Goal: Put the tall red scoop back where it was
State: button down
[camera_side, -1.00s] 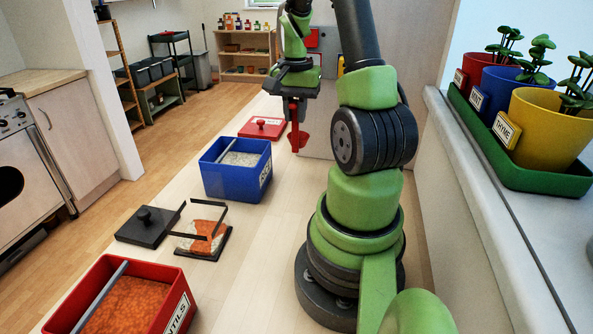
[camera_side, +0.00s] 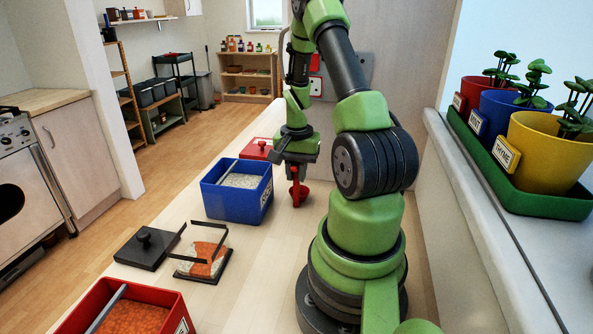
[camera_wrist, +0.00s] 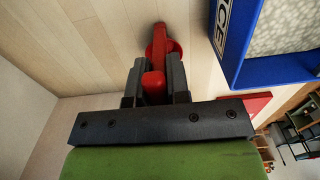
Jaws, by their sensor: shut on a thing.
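The tall red scoop (camera_side: 299,193) hangs below my gripper (camera_side: 296,167), beside the right wall of the blue bin. In the wrist view my gripper (camera_wrist: 155,78) is shut on the scoop's red handle, and the scoop's red lower part (camera_wrist: 162,45) shows beyond the fingertips over the pale wooden surface. The scoop looks upright; whether its bottom touches the surface I cannot tell.
The blue rice bin (camera_side: 222,205) stands close left of the scoop; a red lid (camera_side: 257,149) lies behind it. Nearer are a black lid (camera_side: 147,246), a black-framed tray (camera_side: 185,268) with orange and white grains, and a red lentil bin (camera_side: 172,299). Bare surface lies in front of the scoop.

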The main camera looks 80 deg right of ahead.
jog(key=c, duration=1.1)
grip_release()
notch_tip(320, 180, up, 12)
jog(key=shift+d+f, duration=0.1)
jog(key=w+a+r+n+t+h, duration=0.1)
jog(key=w+a+r+n+t, duration=0.2)
jog(key=a, duration=0.4)
jog(key=w+a+r+n, duration=0.2)
jog(key=a+r+n, duration=0.1)
jog(key=a+r, duration=0.35)
jog(key=s+a+r+n+t+y, duration=0.1)
jog(key=s+a+n+t, duration=0.1)
jog(key=a+n, duration=0.2)
jog(key=s+a+r+n+t+y, duration=0.1)
jog(key=s+a+n+t, duration=0.1)
jog(key=a, duration=0.8)
jog(key=shift+s+r+n+y, duration=0.15)
jog(key=shift+s+n+y, duration=0.25)
jog(key=shift+s+n, duration=0.45)
jog(key=shift+w+a, duration=0.1)
jog(key=shift+w, duration=0.05)
